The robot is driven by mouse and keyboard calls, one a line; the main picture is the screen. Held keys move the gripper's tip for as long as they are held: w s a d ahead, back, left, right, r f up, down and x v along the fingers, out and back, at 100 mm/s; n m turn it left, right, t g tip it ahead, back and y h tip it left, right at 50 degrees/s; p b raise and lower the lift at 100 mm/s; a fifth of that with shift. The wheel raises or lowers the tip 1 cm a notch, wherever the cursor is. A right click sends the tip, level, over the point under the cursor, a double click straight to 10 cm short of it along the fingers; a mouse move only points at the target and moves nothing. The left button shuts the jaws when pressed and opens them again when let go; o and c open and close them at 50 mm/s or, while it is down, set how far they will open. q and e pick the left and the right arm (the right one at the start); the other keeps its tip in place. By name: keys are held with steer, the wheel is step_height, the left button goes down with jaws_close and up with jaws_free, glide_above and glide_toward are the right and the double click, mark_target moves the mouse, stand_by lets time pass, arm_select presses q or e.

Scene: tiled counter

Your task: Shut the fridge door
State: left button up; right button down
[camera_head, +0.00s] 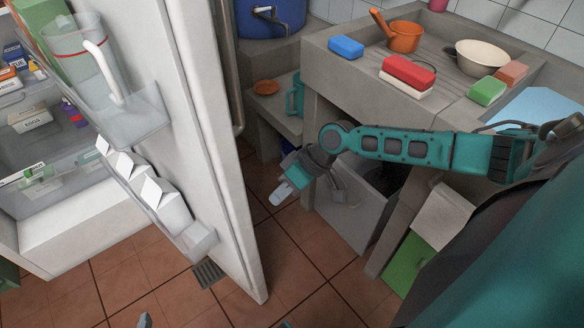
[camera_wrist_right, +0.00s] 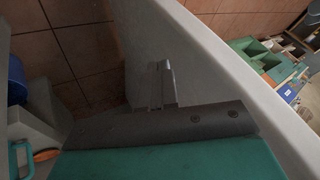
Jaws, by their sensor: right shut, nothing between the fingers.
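The white fridge door (camera_head: 185,120) stands wide open in the head view, its shelf side facing left and its outer face towards my right arm. The open fridge interior (camera_head: 40,140) shows at the left. My right gripper (camera_head: 284,188) is shut and empty, to the right of the door's outer side. In the right wrist view the shut fingers (camera_wrist_right: 158,86) show against the white door panel (camera_wrist_right: 205,70). I cannot tell whether they touch it.
Door shelves hold a jug (camera_head: 80,55) and white cartons (camera_head: 160,195). A stone counter (camera_head: 350,70) with a sink area, sponges and an orange pot (camera_head: 403,36) stands at the right. A blue barrel (camera_head: 275,18) is behind. Tiled floor (camera_head: 285,265) is open below the door.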

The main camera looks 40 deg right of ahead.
steer(key=shift+s+a+f, duration=0.1)
steer(key=shift+a+f, duration=0.2)
steer(key=shift+a, duration=0.55)
steer(key=shift+s+a+f, duration=0.1)
steer(key=shift+a+f, duration=0.2)
steer(key=shift+a, duration=0.6)
steer(key=shift+a+f, duration=0.3)
steer(key=shift+a, duration=0.55)
